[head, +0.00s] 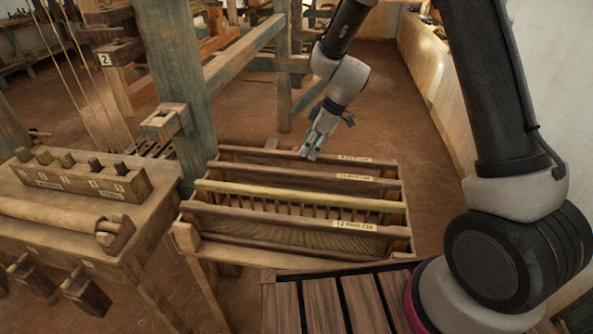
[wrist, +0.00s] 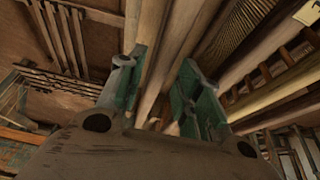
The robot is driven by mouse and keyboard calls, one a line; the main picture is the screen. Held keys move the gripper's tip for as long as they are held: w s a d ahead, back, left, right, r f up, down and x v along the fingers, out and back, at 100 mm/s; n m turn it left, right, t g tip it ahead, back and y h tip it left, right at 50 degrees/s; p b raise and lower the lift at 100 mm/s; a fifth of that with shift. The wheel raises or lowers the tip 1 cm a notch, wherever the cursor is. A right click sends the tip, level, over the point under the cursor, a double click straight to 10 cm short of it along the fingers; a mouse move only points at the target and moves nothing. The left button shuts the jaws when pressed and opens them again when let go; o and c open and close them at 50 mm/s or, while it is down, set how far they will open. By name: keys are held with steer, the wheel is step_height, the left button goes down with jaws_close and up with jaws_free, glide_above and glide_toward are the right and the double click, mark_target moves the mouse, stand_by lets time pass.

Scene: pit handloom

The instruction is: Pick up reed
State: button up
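Several reeds lie side by side in a wooden rack, each with long wooden bars and a pale label. The front reed (head: 290,219) is dark brown, with fine teeth below it. A yellowish bar (head: 290,196) lies behind it, and darker reed bars (head: 280,171) lie farther back. My gripper (head: 311,152) is over the back of the rack, near the rearmost bar. In the wrist view my gripper (wrist: 163,88) has its green-padded fingers apart, with brown bars (wrist: 164,50) running between and beyond them. I cannot tell whether the fingers touch a bar.
A wooden bench (head: 70,220) with a peg block (head: 80,176) and a roller stands left of the rack. A blue-green loom post (head: 182,100) rises behind the rack's left end. A slatted surface (head: 330,305) is in front. Open floor lies behind the rack.

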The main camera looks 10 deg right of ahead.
mark_target(300, 164)
steer(key=x, duration=0.8)
steer(key=shift+a+r, duration=0.1)
jaws_close()
